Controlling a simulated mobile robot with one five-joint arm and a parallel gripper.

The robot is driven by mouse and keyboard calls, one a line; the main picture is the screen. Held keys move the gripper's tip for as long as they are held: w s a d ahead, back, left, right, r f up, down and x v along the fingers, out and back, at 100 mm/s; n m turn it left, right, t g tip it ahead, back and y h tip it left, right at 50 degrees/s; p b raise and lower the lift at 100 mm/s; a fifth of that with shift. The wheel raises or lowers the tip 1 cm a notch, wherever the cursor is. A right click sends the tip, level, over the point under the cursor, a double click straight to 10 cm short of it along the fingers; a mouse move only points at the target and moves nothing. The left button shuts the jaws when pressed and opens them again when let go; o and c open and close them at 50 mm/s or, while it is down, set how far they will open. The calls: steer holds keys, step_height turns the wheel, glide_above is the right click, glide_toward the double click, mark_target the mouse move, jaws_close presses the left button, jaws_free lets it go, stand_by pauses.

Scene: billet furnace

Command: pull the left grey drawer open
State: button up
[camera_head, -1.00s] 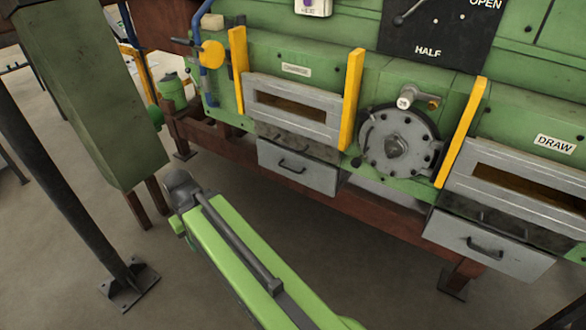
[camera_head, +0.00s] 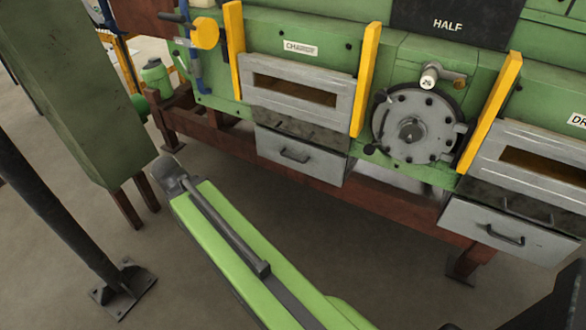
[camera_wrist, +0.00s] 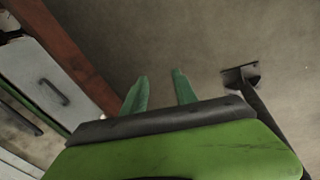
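The left grey drawer (camera_head: 300,155) sits under the CHARGE opening of the green furnace, with a dark bar handle (camera_head: 294,156) on its front. It looks shut. In the wrist view the grey drawer (camera_wrist: 38,65) with its dark handle (camera_wrist: 54,92) is at the left edge. My gripper (camera_wrist: 159,77) shows there as two green fingers, apart with bare floor between them, so it is open and empty. The fingers point away from the drawer, over the floor. In the head view my green arm lies in front and left of the drawer; its fingers are hidden there.
A right grey drawer (camera_head: 505,232) sits under the DRAW opening. A round bolted hatch (camera_head: 412,128) lies between them. A green box-shaped column (camera_head: 85,90) and a dark post (camera_head: 50,195) with a floor plate stand at left. The floor before the furnace is clear.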

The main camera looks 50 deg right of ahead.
steer(key=w+d+f+t+h+b, duration=0.1)
steer(key=d+f+h+b, duration=0.2)
steer(key=d+f+b, duration=0.5)
steer(key=w+d+f+t+h+b, duration=0.15)
steer(key=d+h+b, duration=0.35)
steer(key=d, duration=0.6)
steer(key=n+h+b, duration=0.3)
steer(key=h+b, duration=0.1)
steer(key=b, duration=0.6)
glide_toward(293, 159)
steer(key=b+x, duration=0.3)
steer(key=x, duration=0.7)
steer(key=shift+w+d+f, duration=0.1)
steer(key=shift+d+f, duration=0.05)
steer(key=shift+d, duration=0.05)
steer(key=shift+t, duration=0.25)
jaws_close()
